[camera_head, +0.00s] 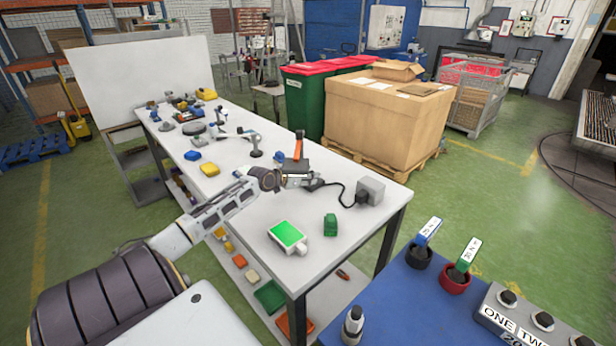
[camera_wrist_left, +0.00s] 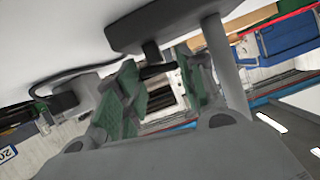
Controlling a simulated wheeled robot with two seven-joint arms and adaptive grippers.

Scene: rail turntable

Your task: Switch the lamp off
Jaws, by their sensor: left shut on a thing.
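A dark unit with an upright orange part (camera_head: 298,145) stands on the white table (camera_head: 255,215); I take it for the lamp, but no lit bulb shows. My left gripper (camera_head: 284,180) reaches it from the left. In the left wrist view, which is turned over, the dark base (camera_wrist_left: 165,22) sits against the table, with a grey post (camera_wrist_left: 218,65) beside the fingers. The green-padded fingers of my left gripper (camera_wrist_left: 160,90) are shut on a small dark part (camera_wrist_left: 157,70) that sticks out of the base, apparently its switch. The fingers hide part of it. My right gripper is not in view.
A black cable runs from the unit to a grey box (camera_head: 370,190). A green-screened device (camera_head: 288,236) and a green block (camera_head: 330,225) lie nearer. Several tools crowd the far end. A blue bench (camera_head: 400,300) with switches stands at the lower right.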

